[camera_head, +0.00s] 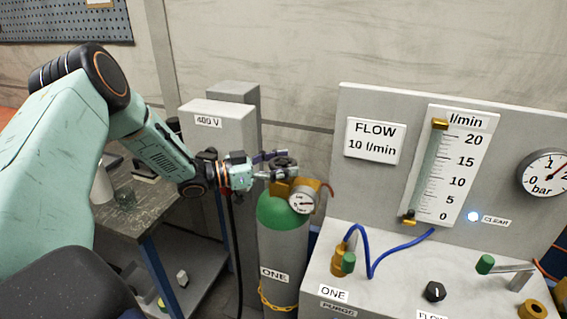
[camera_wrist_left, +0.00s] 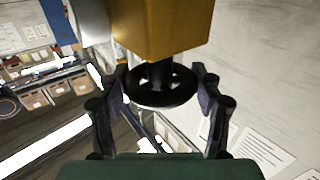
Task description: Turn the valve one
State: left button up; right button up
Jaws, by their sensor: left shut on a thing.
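The green-topped grey gas cylinder (camera_head: 284,240) labelled ONE stands in the middle of the head view. On top sit a brass valve body (camera_head: 280,188), a small round gauge (camera_head: 302,199) and a dark handwheel (camera_head: 285,162). My left gripper (camera_head: 272,166) reaches in from the left and is shut on the handwheel. In the left wrist view the black wheel (camera_wrist_left: 160,97) lies between the two fingers, beside the brass block (camera_wrist_left: 165,28). The fingers sit at opposite sides of its rim. My right gripper is not in view.
A grey panel (camera_head: 378,185) on the right carries a flow scale (camera_head: 453,165), a bar dial (camera_head: 547,174) and a FLOW 10 l/min sign (camera_head: 375,141). A bench with a blue hose (camera_head: 370,250) is below it. A 400 V box (camera_head: 222,128) stands behind my left arm.

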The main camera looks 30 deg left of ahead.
pick_arm(q)
jog(key=shift+f+m+g+h+b, duration=0.25)
jog(key=shift+m+g+h+b, duration=0.35)
jog(key=shift+m+g+h, duration=0.45)
jog(key=m+g+h+b, duration=0.1)
jog(key=m+g+b, duration=0.1)
jog(key=b, duration=0.1)
jog(key=m+g+h+b, duration=0.2)
jog(key=g+b, duration=0.1)
jog(key=shift+g+h, duration=0.25)
jog(key=shift+g, duration=0.1)
jog(key=shift+r+m+g+h+b, duration=0.25)
jog(key=shift+m+g+b, duration=0.5)
jog(key=shift+g+b, duration=0.5)
jog(key=o, duration=1.2)
jog(key=shift+c, duration=0.2)
